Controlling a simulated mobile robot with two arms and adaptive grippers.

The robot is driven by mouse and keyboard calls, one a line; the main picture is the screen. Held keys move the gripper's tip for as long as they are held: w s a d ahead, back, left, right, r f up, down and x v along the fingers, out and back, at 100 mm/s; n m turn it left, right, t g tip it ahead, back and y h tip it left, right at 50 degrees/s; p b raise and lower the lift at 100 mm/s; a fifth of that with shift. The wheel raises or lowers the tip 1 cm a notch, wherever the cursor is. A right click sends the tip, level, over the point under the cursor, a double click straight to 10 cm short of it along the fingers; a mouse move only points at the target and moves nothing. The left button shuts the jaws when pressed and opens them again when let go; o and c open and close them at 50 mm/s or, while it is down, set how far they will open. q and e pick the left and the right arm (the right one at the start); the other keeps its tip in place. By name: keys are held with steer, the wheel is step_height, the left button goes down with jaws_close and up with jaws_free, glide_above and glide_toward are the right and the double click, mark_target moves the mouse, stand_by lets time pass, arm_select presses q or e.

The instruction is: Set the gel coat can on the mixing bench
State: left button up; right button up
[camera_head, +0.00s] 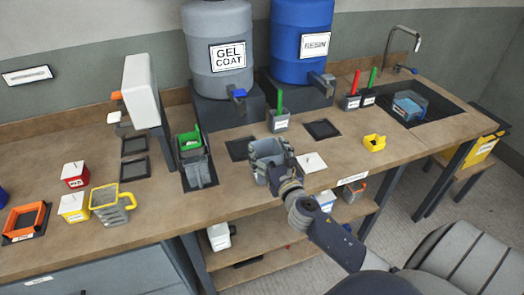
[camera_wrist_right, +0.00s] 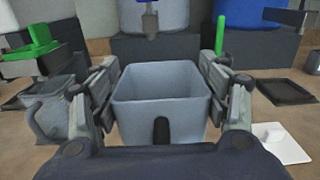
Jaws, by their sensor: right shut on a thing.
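My right gripper (camera_head: 270,166) is shut on an open grey square can (camera_head: 266,149), which I take to be the gel coat can. In the right wrist view the can (camera_wrist_right: 160,98) is upright between the two fingers (camera_wrist_right: 161,97), its inside looks empty and a dark slot shows on its near wall. It is over the mixing bench (camera_head: 240,193), near the front edge; I cannot tell if its base touches the top. The grey drum labelled GEL COAT (camera_head: 218,30) stands behind, with a blue-handled tap (camera_head: 238,94). My left gripper is not in view.
A yellow clamp-like piece (camera_head: 374,142) is farther right. Bare bench shows between them.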

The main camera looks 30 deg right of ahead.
mark_target(259, 150)
steer(key=w, duration=0.3)
steer(key=shift+w+f, duration=0.15)
steer(key=shift+w, duration=0.05)
step_height(259, 150, down, 3)
steer(key=shift+f+b, duration=0.2)
steer(key=shift+b, duration=0.45)
steer(key=shift+f, duration=0.1)
steer(key=o, duration=2.1)
steer(key=shift+f, duration=0.1)
steer(key=shift+c, duration=0.2)
